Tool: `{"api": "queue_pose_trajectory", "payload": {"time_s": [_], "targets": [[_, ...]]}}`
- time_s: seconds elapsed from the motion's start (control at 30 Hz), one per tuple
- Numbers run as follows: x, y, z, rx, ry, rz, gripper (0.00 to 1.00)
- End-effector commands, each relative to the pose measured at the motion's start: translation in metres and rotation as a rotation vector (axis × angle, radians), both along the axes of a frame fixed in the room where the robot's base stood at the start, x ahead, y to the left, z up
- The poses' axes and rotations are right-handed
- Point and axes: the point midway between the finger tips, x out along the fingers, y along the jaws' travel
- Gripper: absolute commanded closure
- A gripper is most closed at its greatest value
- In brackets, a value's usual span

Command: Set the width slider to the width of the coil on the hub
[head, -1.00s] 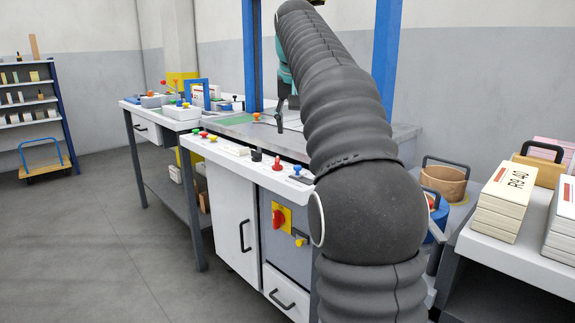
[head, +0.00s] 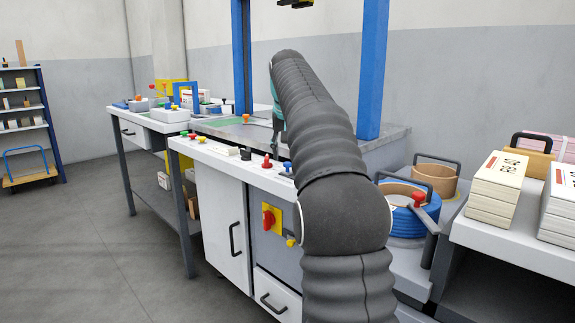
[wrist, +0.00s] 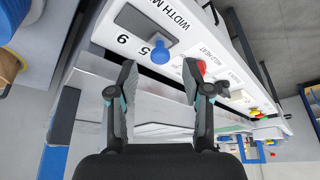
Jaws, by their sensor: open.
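The width slider's blue knob (wrist: 160,55) sits on a dark slot (wrist: 135,20) beside "WIDTH M" lettering and digits in the wrist view. The small blue knob also shows on the white panel in the head view (head: 288,168). My gripper (wrist: 160,76) is open and empty, its fingertips to either side of the knob in the picture. I cannot tell the height gap between them. In the head view my gripper (head: 277,132) is partly hidden by my arm. The blue coil (head: 408,222) sits on the bench at right, with a red knob (head: 418,198) at its top.
A red knob (wrist: 200,66) stands close by the right fingertip. A black knob (head: 245,153) and several coloured buttons line the panel. A brown coil (head: 437,178) stands behind the blue coil. Paper stacks (head: 497,190) lie farther right. The floor at left is clear.

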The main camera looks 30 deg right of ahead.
Motion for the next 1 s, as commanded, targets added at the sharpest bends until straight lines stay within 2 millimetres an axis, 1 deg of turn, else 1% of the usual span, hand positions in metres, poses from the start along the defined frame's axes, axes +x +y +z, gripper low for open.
{"api": "queue_pose_trajectory", "payload": {"time_s": [0.03, 0.2, 0.57, 0.6, 0.63, 0.67, 0.7, 0.77, 0.8, 1.0], "targets": [[0.002, -0.001, -0.008, 0.000, 0.001, 0.000, 0.51], [0.007, -0.004, -0.021, 0.000, 0.000, 0.000, 0.51], [0.009, -0.004, -0.024, 0.000, -0.001, 0.000, 0.51], [0.009, -0.004, -0.024, 0.000, -0.001, 0.000, 0.56], [0.009, -0.004, -0.024, 0.000, -0.001, 0.000, 0.63], [0.009, -0.004, -0.024, 0.000, -0.001, 0.000, 0.71], [0.009, -0.004, -0.024, 0.000, -0.001, 0.000, 0.81], [0.009, -0.004, -0.024, 0.000, 0.000, 0.000, 0.96], [0.009, -0.004, -0.024, 0.000, 0.000, 0.000, 1.00], [0.009, -0.004, -0.024, 0.000, 0.000, 0.000, 1.00]]}}
